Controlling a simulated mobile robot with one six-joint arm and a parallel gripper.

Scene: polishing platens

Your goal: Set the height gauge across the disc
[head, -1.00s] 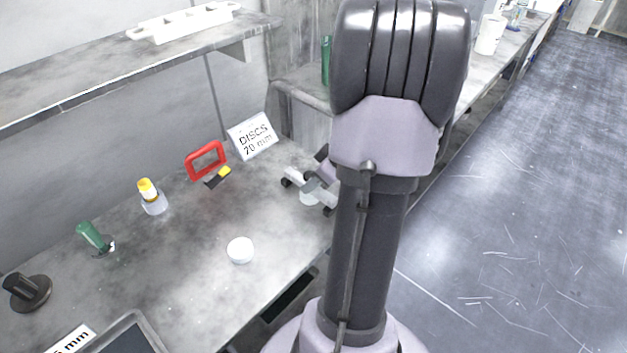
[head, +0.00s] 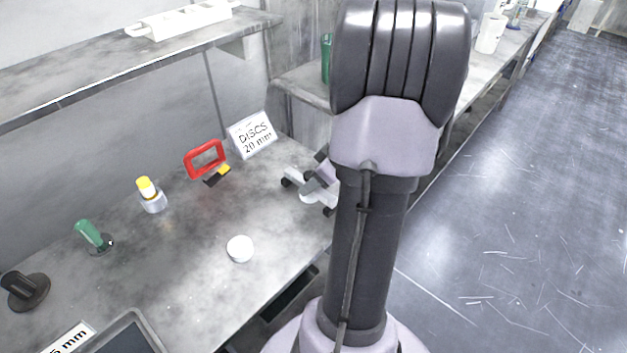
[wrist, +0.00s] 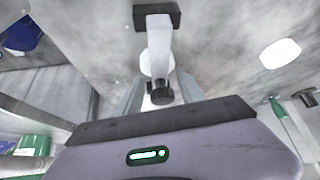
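The height gauge (head: 297,178) is a pale grey bar with black ends on the bench. In the wrist view the gauge (wrist: 159,42) runs away from me, from a black round end to a black block. A white disc (head: 307,197) lies under the bar, partly hidden by it; the wrist view shows its edge (wrist: 146,66). My gripper (wrist: 160,93) points down at the gauge, its grey fingers apart on either side of the near black end, with a gap visible. In the head view my arm hides part of the gripper.
Another white disc (head: 240,249) lies free on the bench. Behind it stand a red frame (head: 205,158), a yellow-topped bottle (head: 151,196), a green-handled tool (head: 90,234) and a disc sign (head: 252,135). A black-handled round piece (head: 27,291) and a tray (head: 130,325) are nearer left.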

